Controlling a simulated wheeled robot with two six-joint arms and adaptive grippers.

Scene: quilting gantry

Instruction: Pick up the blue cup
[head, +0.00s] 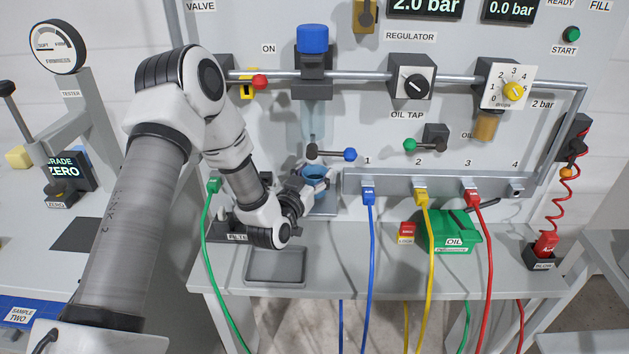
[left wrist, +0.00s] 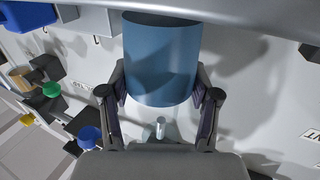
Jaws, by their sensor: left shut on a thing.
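The blue cup (head: 315,175) is in the head view below the clear filter bowl, left of the numbered manifold. My left gripper (head: 312,188) reaches it from the left and partly hides it. In the left wrist view the blue cup (left wrist: 160,58) fills the upper middle, between the two fingers of my left gripper (left wrist: 160,100). The fingers are shut on the cup, one on each side. I cannot tell whether the cup touches the surface below it. My right gripper is not in view.
A lever with a blue knob (head: 350,155) is close right of the cup. The manifold (head: 400,182) holds blue, yellow and red hose plugs. A grey tray (head: 275,279) lies at the bench's front. A rail (head: 400,77) runs above.

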